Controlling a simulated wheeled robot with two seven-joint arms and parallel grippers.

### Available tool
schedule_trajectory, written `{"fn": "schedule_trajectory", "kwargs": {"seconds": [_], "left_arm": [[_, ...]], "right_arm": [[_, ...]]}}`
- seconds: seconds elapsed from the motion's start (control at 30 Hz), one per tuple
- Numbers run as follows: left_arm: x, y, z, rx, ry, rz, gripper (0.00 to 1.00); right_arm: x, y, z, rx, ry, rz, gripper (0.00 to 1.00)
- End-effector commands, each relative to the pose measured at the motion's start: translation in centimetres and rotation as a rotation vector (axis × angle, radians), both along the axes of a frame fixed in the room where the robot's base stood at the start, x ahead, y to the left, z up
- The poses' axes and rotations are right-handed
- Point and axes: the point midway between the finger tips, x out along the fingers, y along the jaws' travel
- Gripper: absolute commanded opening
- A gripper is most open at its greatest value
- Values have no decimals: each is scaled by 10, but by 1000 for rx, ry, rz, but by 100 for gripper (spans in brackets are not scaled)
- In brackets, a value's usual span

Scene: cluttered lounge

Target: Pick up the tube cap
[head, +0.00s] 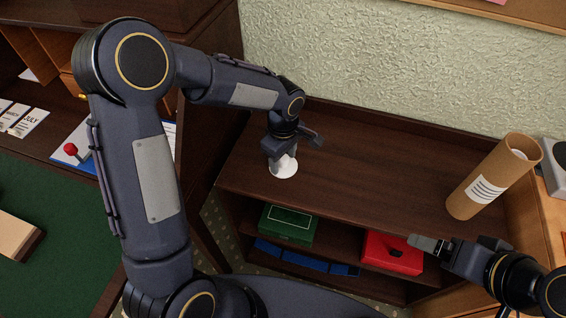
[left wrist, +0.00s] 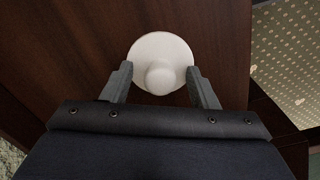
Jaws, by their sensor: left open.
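The tube cap is a white round disc with a knob in its middle, and it lies on the dark wooden shelf top. In the head view the cap (head: 284,169) shows just below my left gripper (head: 285,157). In the left wrist view the cap (left wrist: 160,62) lies ahead, with the two fingers of my left gripper (left wrist: 160,88) open at either side of its near part. I cannot tell whether the fingers touch it. My right gripper (head: 460,243) is at the lower right, apart from the cap; its finger gap is not clear.
A green box (head: 287,225) and a red box (head: 391,254) sit on the shelf below. The shelf top (head: 370,165) between cap and tube is clear. A textured wall rises behind.

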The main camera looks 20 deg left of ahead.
Motion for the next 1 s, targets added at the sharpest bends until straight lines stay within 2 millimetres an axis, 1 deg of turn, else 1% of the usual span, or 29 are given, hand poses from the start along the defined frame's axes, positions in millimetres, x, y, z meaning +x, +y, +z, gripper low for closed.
{"fn": "schedule_trajectory", "kwargs": {"seconds": [0.17,0.5,0.53,0.83,0.93,1.0], "left_arm": [[0,0,0,0,0,0,54],[0,0,0,0,-1,0,9],[0,0,0,0,0,1,6],[0,0,3,-1,-2,1,6],[1,0,10,-1,-3,1,6],[1,0,18,-1,-4,3,6]], "right_arm": [[0,0,0,0,0,0,89],[0,0,0,0,0,0,89],[0,0,0,0,0,0,89],[0,0,0,0,0,0,89],[0,0,2,0,0,0,89],[0,0,3,0,0,0,89]]}}
